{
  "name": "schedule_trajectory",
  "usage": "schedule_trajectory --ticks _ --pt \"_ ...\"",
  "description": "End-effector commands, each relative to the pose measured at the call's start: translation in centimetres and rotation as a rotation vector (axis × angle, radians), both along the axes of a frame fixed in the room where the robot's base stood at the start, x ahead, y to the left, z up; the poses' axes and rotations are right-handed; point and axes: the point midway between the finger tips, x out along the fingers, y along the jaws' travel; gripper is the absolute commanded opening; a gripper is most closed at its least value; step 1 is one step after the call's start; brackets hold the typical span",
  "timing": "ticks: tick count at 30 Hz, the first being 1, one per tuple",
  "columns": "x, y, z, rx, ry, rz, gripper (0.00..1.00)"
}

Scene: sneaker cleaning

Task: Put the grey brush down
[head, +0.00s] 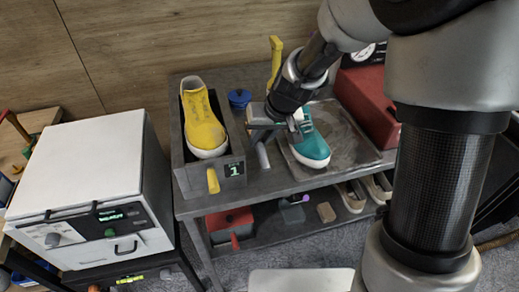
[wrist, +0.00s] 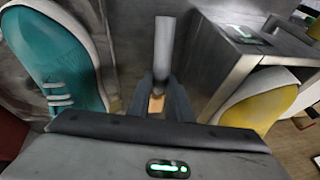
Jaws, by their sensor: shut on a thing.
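My gripper (head: 260,138) is low over the table, between the yellow sneaker and the teal sneaker. In the wrist view its two dark fingers (wrist: 166,102) are shut on the grey brush (wrist: 164,48), a plain grey rod pointing away from the gripper. In the head view the grey brush (head: 262,156) shows below the fingers, close to the tabletop. I cannot tell whether it touches the table. Its bristle end is not clearly visible. A small tan patch shows between the fingers in the wrist view.
The yellow sneaker (head: 202,122) sits in a grey bin (head: 180,165) left of my gripper. The teal sneaker (head: 309,140) lies on a tray (head: 347,152) to the right. A blue pot (head: 239,98) and a red box (head: 368,100) stand behind. Bare table (head: 277,181) shows in front.

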Motion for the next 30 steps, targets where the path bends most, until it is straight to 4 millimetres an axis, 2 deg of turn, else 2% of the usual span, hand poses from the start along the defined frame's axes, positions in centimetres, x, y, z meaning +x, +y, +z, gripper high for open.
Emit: schedule_trajectory --ticks 8,19,20,23,30 --pt "-0.1 -0.1 -3.6 -0.001 0.003 -0.002 0.01" --pt "0.0 0.0 -4.0 -0.001 0.000 0.000 0.01" --pt "0.0 0.0 -4.0 -0.001 0.000 0.000 0.20" --pt "0.0 0.0 -3.9 -0.001 0.000 0.000 0.37" --pt "0.0 0.0 -3.9 -0.001 0.000 0.000 0.37"
